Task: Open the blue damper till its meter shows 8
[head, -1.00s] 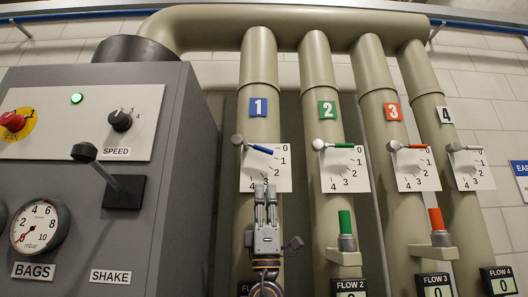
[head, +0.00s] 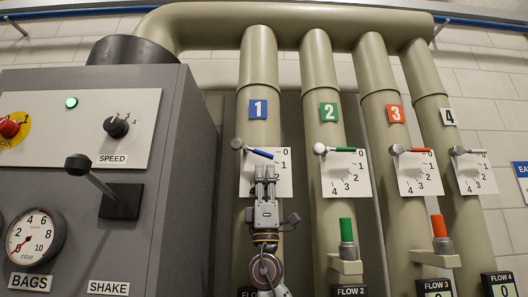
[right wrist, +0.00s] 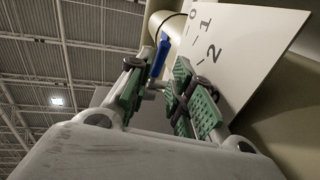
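The blue damper lever (head: 263,154) is on pipe 1 in front of a white dial plate (head: 277,182). Its blue end points right and slightly down, near the 0 mark. My right gripper (head: 265,172) is just below the lever, fingers pointing up. In the right wrist view, the blue lever (right wrist: 160,53) is beyond the fingertips, in line with the gap between the green-padded fingers (right wrist: 157,82). The gripper is open and empty. The meter of pipe 1 is hidden; only part of its FLOW label (head: 248,292) shows. My left gripper is not in view.
Green (head: 344,150), red (head: 412,149) and white-plated levers of pipes 2 to 4 stand to the right. A grey cabinet (head: 165,200) with a black-knobbed shake lever (head: 78,165) stands at the left. A green block (head: 346,230) sits on a ledge on pipe 2.

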